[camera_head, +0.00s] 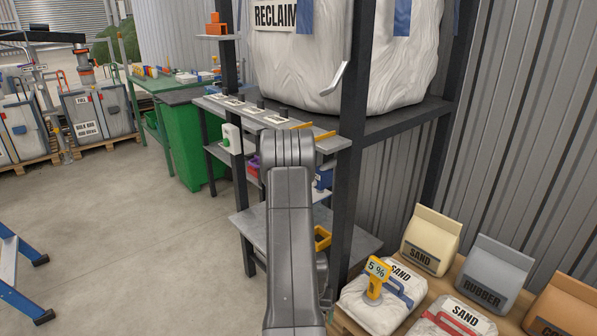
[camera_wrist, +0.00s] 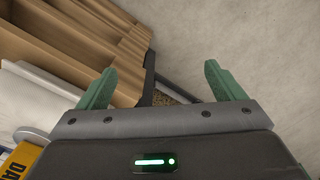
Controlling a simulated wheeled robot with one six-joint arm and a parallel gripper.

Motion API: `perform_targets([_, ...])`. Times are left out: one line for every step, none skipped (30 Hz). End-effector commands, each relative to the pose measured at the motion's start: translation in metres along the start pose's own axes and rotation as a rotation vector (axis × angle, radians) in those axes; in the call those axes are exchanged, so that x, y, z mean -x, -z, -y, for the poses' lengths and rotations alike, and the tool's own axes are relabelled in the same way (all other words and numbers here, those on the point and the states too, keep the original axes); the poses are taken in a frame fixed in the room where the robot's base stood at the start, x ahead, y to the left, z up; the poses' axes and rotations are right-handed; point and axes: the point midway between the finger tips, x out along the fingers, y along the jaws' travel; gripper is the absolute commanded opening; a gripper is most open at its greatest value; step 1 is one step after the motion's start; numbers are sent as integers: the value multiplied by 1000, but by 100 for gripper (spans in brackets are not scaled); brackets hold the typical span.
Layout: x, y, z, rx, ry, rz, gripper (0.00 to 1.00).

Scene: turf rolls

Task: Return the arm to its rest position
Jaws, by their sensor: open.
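My gripper (camera_wrist: 160,88) shows in the wrist view with its two green fingers spread wide apart. Nothing is between the fingers; the grey floor and the edge of some wooden boards show beyond them. In the head view my grey arm (camera_head: 290,225) stands raised in the middle, in front of a dark metal rack. The gripper itself cannot be made out in the head view.
Sand bags (camera_head: 431,240) and a rubber bag (camera_head: 491,272) stand at the lower right. The rack's post (camera_head: 352,150) and shelf (camera_head: 385,122) are close to my arm. A blue-legged stand (camera_head: 20,270) is at left. Concrete floor (camera_head: 150,240) at left is open.

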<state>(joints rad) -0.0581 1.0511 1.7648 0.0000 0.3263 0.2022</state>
Motion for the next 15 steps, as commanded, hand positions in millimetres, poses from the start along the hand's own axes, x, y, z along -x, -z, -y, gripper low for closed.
perform_targets([1,0,6,20,0,2,89])
perform_targets([-1,1,10,31,0,2,89])
perform_targets([-4,1,14,46,0,2,89])
perform_targets([-6,1,17,57,-1,3,89])
perform_targets([-8,1,20,68,-1,2,89])
perform_targets([-9,2,24,81,0,1,89])
perform_targets([-7,2,24,83,0,0,89])
perform_targets([-6,2,26,87,0,0,89])
perform_targets([-5,2,27,93,0,0,89])
perform_targets([-5,2,28,96,0,0,89])
perform_targets([-5,2,29,100,0,0,89])
perform_targets([-5,2,30,104,0,0,89])
perform_targets([-5,2,31,106,0,0,89])
perform_targets([-5,2,32,109,0,0,89])
perform_targets([-5,3,32,111,0,0,89])
